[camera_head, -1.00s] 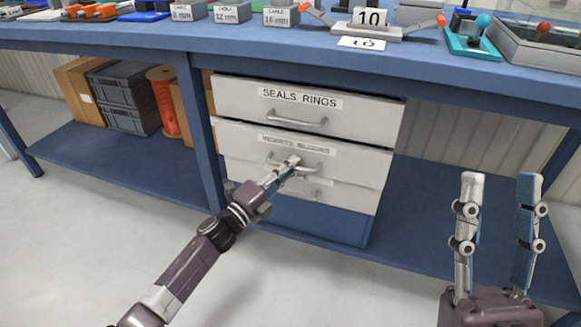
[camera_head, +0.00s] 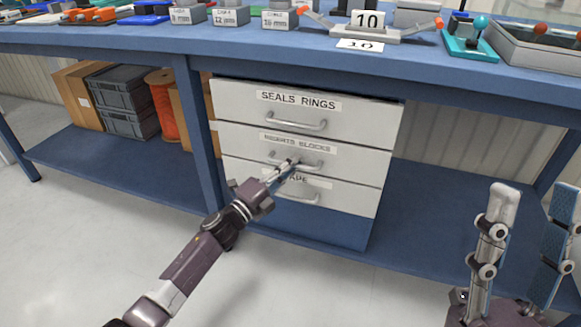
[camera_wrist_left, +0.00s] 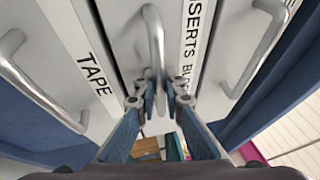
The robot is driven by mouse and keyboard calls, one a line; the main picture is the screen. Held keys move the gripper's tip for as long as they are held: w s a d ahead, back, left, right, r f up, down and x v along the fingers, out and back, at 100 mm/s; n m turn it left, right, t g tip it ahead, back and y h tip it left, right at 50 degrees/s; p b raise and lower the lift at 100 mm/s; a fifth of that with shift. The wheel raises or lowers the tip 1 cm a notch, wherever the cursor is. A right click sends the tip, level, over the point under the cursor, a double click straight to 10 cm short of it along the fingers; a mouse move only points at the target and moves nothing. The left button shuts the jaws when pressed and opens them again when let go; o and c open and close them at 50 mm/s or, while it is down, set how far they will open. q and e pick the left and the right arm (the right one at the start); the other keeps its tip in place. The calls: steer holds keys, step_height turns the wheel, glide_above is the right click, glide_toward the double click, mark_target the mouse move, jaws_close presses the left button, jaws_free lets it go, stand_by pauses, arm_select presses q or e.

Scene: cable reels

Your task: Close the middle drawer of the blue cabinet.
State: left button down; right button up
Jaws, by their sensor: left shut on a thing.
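The blue cabinet under the bench has white drawer fronts and a blue base (camera_head: 310,221). The middle drawer (camera_head: 360,160), labelled as inserts and blocks, looks about level with the drawers above and below. I cannot tell whether a small gap remains. My left gripper (camera_head: 293,165) is shut on its metal bar handle (camera_head: 312,165). In the left wrist view, the fingers (camera_wrist_left: 160,92) are around the lower part of this handle (camera_wrist_left: 155,42). My right gripper (camera_head: 530,200) is open and empty at the lower right, apart from the cabinet.
The top drawer (camera_head: 370,118) and bottom tape drawer (camera_head: 350,198) flank the middle one. The blue bench top (camera_head: 250,40) overhangs the cabinet. Grey crates (camera_head: 125,100) and an orange reel (camera_head: 165,105) stand on the lower shelf at left. The floor in front is clear.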

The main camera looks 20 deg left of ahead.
arm_select(q)
steer(key=c, duration=2.4)
jaws_free()
steer(key=shift+w+a+r, duration=0.1)
steer(key=shift+w, duration=0.05)
steer(key=shift+o, duration=0.5)
steer(key=v, duration=1.2)
